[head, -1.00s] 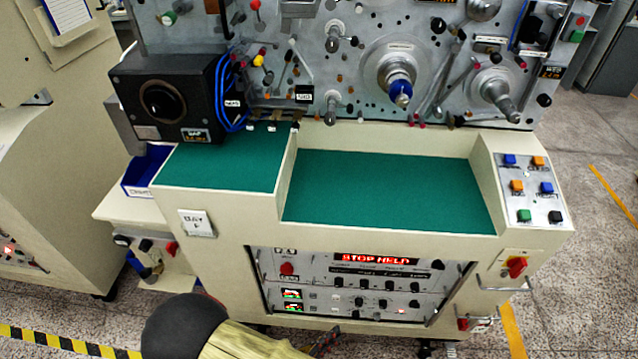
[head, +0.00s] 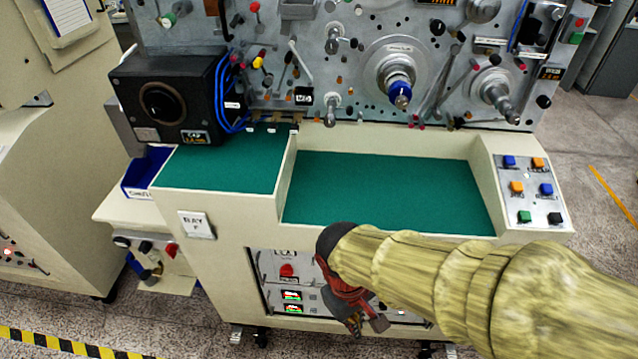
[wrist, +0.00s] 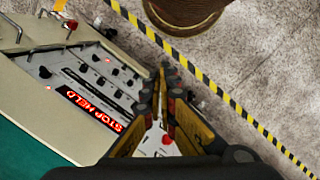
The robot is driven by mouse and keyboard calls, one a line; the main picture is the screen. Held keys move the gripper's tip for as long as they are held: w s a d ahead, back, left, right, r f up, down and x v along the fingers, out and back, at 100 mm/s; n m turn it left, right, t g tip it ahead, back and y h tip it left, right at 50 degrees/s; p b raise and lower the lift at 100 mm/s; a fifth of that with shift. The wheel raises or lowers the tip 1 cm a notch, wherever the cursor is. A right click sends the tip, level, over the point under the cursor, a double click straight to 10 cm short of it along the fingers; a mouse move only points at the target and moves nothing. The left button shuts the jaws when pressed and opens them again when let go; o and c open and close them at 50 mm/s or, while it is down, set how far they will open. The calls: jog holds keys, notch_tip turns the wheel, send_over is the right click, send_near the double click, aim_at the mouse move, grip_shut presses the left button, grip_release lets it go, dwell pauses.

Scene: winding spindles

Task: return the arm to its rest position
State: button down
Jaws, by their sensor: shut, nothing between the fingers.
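My arm, in a yellowish sleeve, reaches in from the right edge of the head view. Its dark end hangs in front of the machine's lower front panel. My gripper (head: 354,326) points downward there, clear of the green work surface (head: 390,190). In the wrist view, its two fingers (wrist: 163,76) come together at the tips with nothing held between them. The arm hides much of the display panel (head: 290,268) in the head view. The wrist view shows that panel with its red "STOP HELD" lettering (wrist: 90,107).
The winding machine has blue-capped (head: 399,93) and bare spindles (head: 497,95) at the back. A black box (head: 168,98) stands at left, a button panel (head: 527,188) at right. A blue bin (head: 146,172) sits at the left side. Open floor (wrist: 265,60) with striped tape lies in front.

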jog(key=d+r+m+t+y, duration=0.1)
jog(key=d+r+m+t, duration=0.2)
jog(key=d+r, duration=0.2)
jog(key=d+r+m+t, duration=0.3)
jog(key=d+r, duration=0.3)
jog(key=r, duration=0.5)
jog(key=shift+w+d+m+y, duration=0.25)
jog(key=shift+m+y, duration=0.15)
jog(key=shift+m, duration=0.1)
jog(key=c, duration=2.5)
grip_release()
jog(key=shift+c, duration=0.2)
dwell(0.8)
